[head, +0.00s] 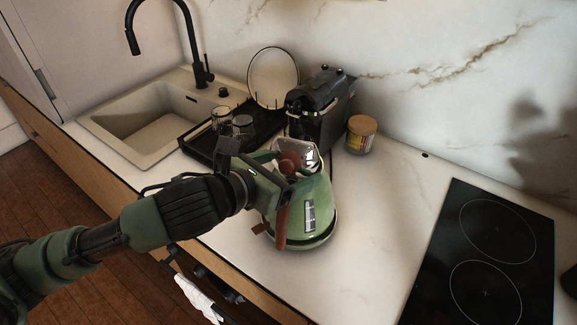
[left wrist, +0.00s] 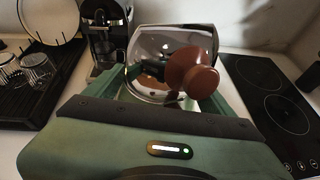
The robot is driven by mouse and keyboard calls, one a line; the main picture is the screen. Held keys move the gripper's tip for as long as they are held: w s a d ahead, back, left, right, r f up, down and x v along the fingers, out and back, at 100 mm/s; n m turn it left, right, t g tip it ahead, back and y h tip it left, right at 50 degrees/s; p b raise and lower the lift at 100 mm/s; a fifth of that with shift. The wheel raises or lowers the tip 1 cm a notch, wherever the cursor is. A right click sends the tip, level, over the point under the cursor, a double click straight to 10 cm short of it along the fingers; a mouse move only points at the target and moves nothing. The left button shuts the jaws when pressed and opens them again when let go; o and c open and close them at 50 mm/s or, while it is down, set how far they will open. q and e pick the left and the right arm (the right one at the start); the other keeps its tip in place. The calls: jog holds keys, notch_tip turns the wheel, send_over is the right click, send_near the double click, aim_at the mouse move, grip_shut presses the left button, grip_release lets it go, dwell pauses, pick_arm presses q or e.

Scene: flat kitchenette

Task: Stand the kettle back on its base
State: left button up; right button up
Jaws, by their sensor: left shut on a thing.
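The green kettle (head: 318,195) stands upright over the counter, with a chrome lid and spout, a brown knob and a brown handle (head: 283,222). My left gripper (head: 284,184) is shut on the handle, on the kettle's left side. In the left wrist view, the chrome lid (left wrist: 150,42) and brown knob (left wrist: 190,78) show beyond the green gripper body, which hides the fingertips. A dark band runs round the kettle's bottom; I cannot tell whether it is the base or part of the kettle. My right gripper is not in view.
A black coffee machine (head: 318,108) and a jar (head: 361,134) stand behind the kettle. A dark drying rack (head: 200,147) with glasses and a plate is at the back left, beside the sink (head: 140,130). The black hob (head: 485,255) is right; the counter between is clear.

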pick_arm(q)
jog(key=shift+r+p, duration=0.35)
jog(key=shift+f+b, duration=0.35)
jog(key=shift+f, duration=0.25)
dwell(0.6)
jog(key=o, duration=1.8)
jog(key=shift+s, duration=0.1)
jog(key=shift+s+f, duration=0.1)
jog(key=shift+f, duration=0.35)
jog(key=shift+p+v, duration=0.6)
jog(key=shift+v, duration=0.65)
jog(key=p+v, duration=0.4)
jog(key=v, duration=0.4)
jog(key=shift+s+a+r, duration=0.15)
jog(key=shift+a+r, duration=0.05)
jog(key=shift+a, duration=0.05)
